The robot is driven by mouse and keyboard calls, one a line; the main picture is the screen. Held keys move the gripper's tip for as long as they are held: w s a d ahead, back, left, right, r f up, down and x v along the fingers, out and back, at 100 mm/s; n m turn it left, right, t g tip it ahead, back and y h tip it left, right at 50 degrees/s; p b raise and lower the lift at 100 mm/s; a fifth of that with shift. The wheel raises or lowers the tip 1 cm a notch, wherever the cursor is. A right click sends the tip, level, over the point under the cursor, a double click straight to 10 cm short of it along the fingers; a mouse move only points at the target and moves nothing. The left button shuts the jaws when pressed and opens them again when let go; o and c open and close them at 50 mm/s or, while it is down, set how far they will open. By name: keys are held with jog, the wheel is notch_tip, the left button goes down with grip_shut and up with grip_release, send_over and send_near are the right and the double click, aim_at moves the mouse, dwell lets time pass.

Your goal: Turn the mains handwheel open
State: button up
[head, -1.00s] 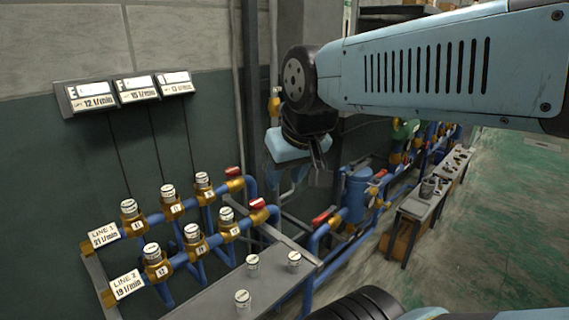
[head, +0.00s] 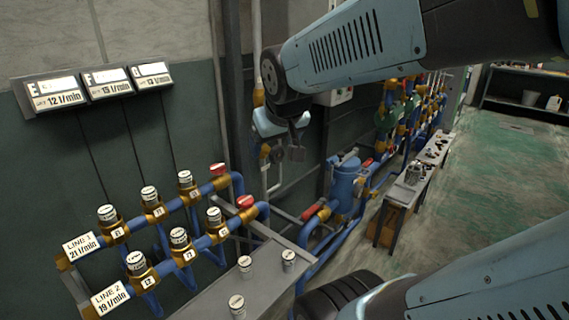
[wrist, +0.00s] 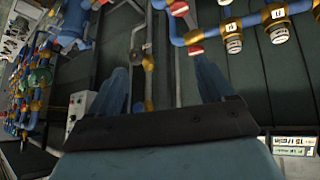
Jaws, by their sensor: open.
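A small dark grey round part (head: 278,154), which looks like the mains handwheel, is beside a brass fitting (head: 264,151) on a pale vertical pipe at the wall. It is small and its spokes are not clear. My gripper (head: 297,142) hangs just above and to the right of it in the head view, apart from it as far as I can tell. In the wrist view my gripper (wrist: 161,66) is open and empty, its two blue-grey fingers spread. The brass fitting (wrist: 148,65) on the pipe shows between them, nearer the left finger.
Blue manifold pipes with red handles (head: 245,202) and white-capped valves (head: 180,238) stand at left. A grey bench (head: 205,300) carries several loose caps. A blue tank (head: 345,185) stands right of the pipe. Green floor (head: 490,180) is free at right.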

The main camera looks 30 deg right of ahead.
jog(key=shift+o, duration=0.9)
jog(key=w+d+f+t+h, duration=0.1)
jog(key=w+d+f+t, duration=0.1)
jog(key=w+d, duration=0.6)
jog(key=w, duration=0.3)
jog(key=shift+n+t+h, duration=0.3)
jog(key=w+d+f+n+t, duration=0.2)
jog(key=w+d+f, duration=0.2)
jog(key=w+d, duration=0.25)
jog(key=n+t+y, duration=0.2)
jog(key=t+y, duration=0.1)
jog(key=y, duration=0.2)
send_near(280, 156)
jog(key=w+r, duration=0.3)
jog(key=s+d+f+t+y, duration=0.2)
jog(key=s+f+y, duration=0.15)
jog(key=f, duration=0.25)
jog(key=shift+y, duration=0.45)
jog(key=shift+r+x, duration=0.15)
jog(key=shift+x, duration=2)
jog(key=shift+r+x, duration=0.1)
jog(key=shift+x, duration=2.05)
jog(key=shift+w+d, duration=0.1)
jog(key=shift+w, duration=0.15)
jog(key=shift+c, duration=0.2)
jog(key=c, duration=1)
jog(key=n, duration=0.4)
jog(key=shift+d+n, duration=0.15)
jog(key=shift+n, duration=0.15)
